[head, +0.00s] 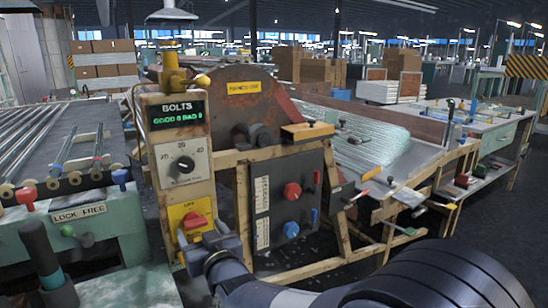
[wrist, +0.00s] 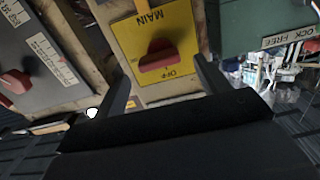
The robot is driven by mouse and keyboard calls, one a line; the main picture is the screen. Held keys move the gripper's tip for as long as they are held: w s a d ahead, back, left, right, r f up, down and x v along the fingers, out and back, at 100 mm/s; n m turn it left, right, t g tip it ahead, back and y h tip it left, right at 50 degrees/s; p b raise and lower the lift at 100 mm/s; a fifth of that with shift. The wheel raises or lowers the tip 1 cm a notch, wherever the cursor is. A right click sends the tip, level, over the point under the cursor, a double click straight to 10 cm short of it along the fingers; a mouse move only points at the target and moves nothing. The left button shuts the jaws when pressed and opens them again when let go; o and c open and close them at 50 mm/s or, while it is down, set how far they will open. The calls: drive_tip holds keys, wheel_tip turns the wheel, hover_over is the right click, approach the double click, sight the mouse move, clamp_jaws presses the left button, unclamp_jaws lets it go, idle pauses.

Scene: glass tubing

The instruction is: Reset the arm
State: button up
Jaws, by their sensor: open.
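My gripper (head: 207,242) is in front of the lower part of the control post (head: 166,140) in the head view. It is close to a yellow switch plate (head: 177,212) with a red handle (head: 193,220). In the wrist view my gripper (wrist: 160,66) is open, with one dark finger on each side of the yellow plate (wrist: 185,22). The red handle (wrist: 160,58) lies between the fingers in the picture. The plate is lettered MAIN and OFF. Nothing is held. I cannot tell whether a finger touches the plate.
A grey panel (head: 262,220) with red and blue knobs is right of the post. A green bench (head: 90,235) labelled LOCK FREE stands left. The post carries a dial (head: 182,165) and a BOLTS display (head: 178,113). A wooden frame table (head: 440,165) is further right.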

drive_tip(key=shift+x, duration=1.45)
drive_tip(key=shift+s, duration=0.1)
